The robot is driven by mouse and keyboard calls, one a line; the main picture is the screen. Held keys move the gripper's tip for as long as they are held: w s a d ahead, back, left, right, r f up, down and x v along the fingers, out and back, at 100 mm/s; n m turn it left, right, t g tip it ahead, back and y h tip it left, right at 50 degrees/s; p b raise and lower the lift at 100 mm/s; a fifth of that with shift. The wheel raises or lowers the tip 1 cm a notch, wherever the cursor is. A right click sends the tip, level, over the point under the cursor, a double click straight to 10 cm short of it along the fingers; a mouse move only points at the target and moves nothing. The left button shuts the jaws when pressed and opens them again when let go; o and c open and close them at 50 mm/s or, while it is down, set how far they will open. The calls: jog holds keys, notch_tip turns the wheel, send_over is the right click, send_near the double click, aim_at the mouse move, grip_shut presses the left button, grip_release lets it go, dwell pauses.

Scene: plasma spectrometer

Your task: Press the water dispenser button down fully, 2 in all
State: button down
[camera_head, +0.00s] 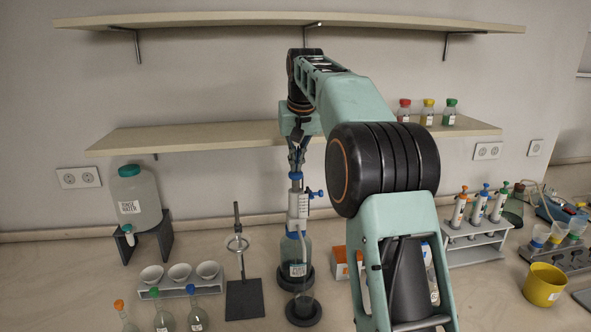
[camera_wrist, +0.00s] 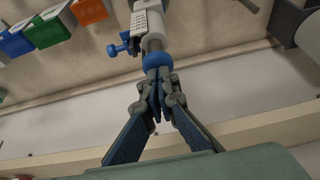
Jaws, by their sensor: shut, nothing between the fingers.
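The dispenser (camera_head: 298,204) is a white upright pump with a blue top, on a clear bottle (camera_head: 296,249) standing on a dark round base. Its blue top button (camera_head: 296,175) also shows in the wrist view (camera_wrist: 155,61). A blue side valve (camera_head: 316,194) sticks out to its right. My gripper (camera_head: 296,164) points down right over the button, its fingertips closed together and empty. The fingertips (camera_wrist: 158,88) meet the edge of the button in the wrist view; I cannot tell whether they press on it. A clear beaker (camera_head: 303,303) stands in front of the bottle on a dark round base.
A rinse water tank (camera_head: 136,196) sits on a dark stand at left. A ring stand (camera_head: 243,295) and a rack of white bowls (camera_head: 181,290) are left of the dispenser. A shelf (camera_head: 200,136) runs behind my gripper. A pipette rack (camera_head: 476,249) and yellow cup (camera_head: 544,285) are at right.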

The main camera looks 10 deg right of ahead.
aim_at(296, 175)
jog(key=shift+f+b, duration=0.35)
jog(key=shift+f, duration=0.8)
jog(key=shift+f+b, duration=0.6)
jog(key=shift+f, duration=0.25)
jog(key=shift+r, duration=0.15)
jog(key=shift+r+p, duration=3.4)
jog(key=shift+p, duration=0.3)
jog(key=shift+f, duration=0.25)
jog(key=shift+f+b, duration=0.6)
jog(key=shift+f, duration=0.05)
jog(key=shift+f, duration=0.1)
